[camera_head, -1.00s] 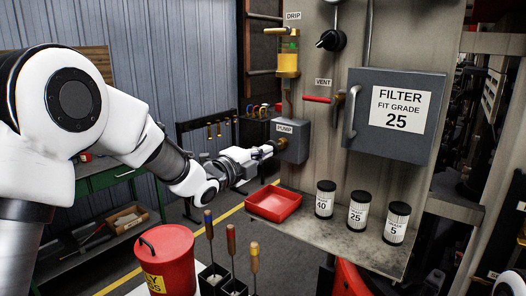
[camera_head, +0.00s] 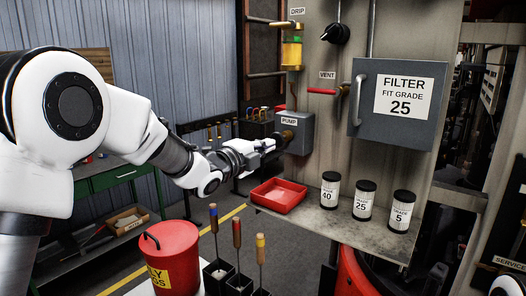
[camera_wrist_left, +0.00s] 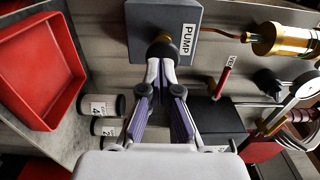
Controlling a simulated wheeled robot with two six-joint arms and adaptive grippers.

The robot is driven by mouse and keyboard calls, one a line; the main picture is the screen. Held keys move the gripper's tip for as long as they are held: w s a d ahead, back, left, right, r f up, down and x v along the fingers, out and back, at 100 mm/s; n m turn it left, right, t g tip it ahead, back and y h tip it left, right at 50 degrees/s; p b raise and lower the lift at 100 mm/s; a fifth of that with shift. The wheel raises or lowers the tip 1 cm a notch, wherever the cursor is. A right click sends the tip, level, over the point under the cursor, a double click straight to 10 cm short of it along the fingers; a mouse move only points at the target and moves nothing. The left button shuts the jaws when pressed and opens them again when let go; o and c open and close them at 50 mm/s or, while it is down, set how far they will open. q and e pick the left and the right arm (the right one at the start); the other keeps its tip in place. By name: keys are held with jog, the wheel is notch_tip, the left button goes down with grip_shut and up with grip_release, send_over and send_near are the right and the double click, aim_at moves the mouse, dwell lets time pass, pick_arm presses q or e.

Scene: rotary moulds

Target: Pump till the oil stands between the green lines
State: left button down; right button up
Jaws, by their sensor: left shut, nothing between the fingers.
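The exact level against the green lines is too small to read. My right gripper is not in view.
A red vent lever (camera_head: 322,91) and grey filter cabinet (camera_head: 388,135) are right of the pump. A red tray (camera_head: 279,196) and three filters, including grade 25 (camera_head: 364,201), stand on the ledge below. A red bin (camera_head: 170,262) and handled tools (camera_head: 237,240) are in front.

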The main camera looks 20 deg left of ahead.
pick_arm(q)
jog(key=b+v, duration=0.4)
jog(key=v, duration=0.6)
jog(key=shift+r, duration=0.2)
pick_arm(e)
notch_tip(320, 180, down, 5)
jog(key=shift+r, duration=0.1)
pick_arm(q)
jog(key=shift+f, duration=0.1)
jog(key=shift+s, duration=0.1)
